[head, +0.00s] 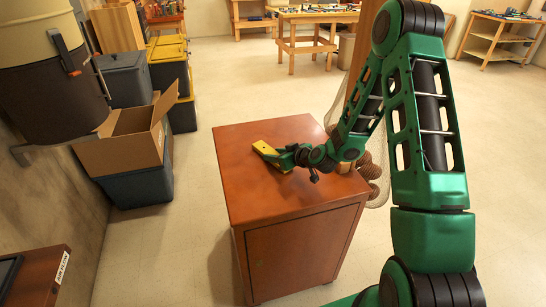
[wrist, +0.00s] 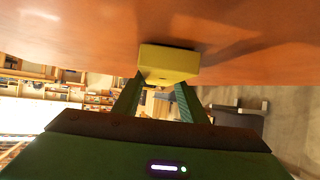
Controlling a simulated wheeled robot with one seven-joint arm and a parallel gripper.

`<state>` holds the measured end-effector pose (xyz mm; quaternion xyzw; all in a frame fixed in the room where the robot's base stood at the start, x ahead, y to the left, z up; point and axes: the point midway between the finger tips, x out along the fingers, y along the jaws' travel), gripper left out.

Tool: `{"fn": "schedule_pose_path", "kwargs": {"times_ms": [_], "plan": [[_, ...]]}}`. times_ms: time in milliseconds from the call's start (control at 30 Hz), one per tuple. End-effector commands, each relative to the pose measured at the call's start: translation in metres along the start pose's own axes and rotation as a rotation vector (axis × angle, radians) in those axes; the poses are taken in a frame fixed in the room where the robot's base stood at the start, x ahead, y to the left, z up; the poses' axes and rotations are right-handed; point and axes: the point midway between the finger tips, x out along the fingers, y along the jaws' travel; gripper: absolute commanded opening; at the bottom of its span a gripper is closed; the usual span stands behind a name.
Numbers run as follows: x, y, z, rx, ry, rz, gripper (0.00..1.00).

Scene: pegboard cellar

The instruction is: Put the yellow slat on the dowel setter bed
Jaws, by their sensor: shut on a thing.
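The yellow slat (head: 266,149) is at the top of the red-brown cabinet, toward its far left part. My gripper (head: 283,158) reaches in from the right, low over the cabinet top, and is shut on the slat's near end. In the wrist view the slat (wrist: 168,62) is seen end-on between the two fingertips (wrist: 160,84), with a shadow beside it on the red-brown surface. I cannot tell whether the slat rests on the top or hangs just above it. I cannot make out the dowel setter bed in either view.
The cabinet top (head: 245,190) is clear at the front and left. A net bag of brown things (head: 371,180) hangs by its right side. An open cardboard box (head: 127,145) and bins stand left. A dark table (head: 30,283) edges the lower left. Floor between is free.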

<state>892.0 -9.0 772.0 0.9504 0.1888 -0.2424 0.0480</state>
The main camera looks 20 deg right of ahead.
Motion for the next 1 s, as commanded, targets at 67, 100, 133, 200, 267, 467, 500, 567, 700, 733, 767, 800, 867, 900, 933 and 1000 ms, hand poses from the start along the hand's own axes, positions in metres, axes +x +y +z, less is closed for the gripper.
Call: {"fn": "schedule_pose_path", "kwargs": {"times_ms": [67,100,133,200,267,467,500,567,700,733,767,800,867,900,933,1000], "plan": [[0.001,0.0,0.002,-0.001,0.001,0.001,0.14],[0.001,0.0,0.002,-0.001,0.002,0.001,0.14],[0.001,0.0,0.001,-0.001,0.002,0.001,0.14],[0.001,0.0,0.001,-0.001,0.001,0.001,0.14],[0.001,0.0,0.001,-0.001,0.001,0.001,0.14],[0.002,0.0,0.003,-0.001,0.001,0.001,0.55],[0.002,0.0,0.003,-0.001,0.001,0.001,0.57],[0.002,0.0,0.003,-0.001,0.001,0.001,0.57],[0.002,0.0,0.003,-0.001,0.0,0.0,0.57],[0.002,0.0,0.003,-0.001,0.001,0.0,0.57],[0.002,0.0,0.003,-0.001,0.001,0.0,0.57],[0.001,0.0,0.002,-0.001,0.001,0.001,0.57],[-0.001,0.0,0.001,0.0,0.0,0.001,0.57],[-0.005,0.001,0.002,0.0,-0.001,0.001,0.57],[-0.009,0.001,0.002,0.001,-0.001,0.002,0.57],[-0.019,0.001,0.002,0.001,0.0,0.002,0.57]]}}
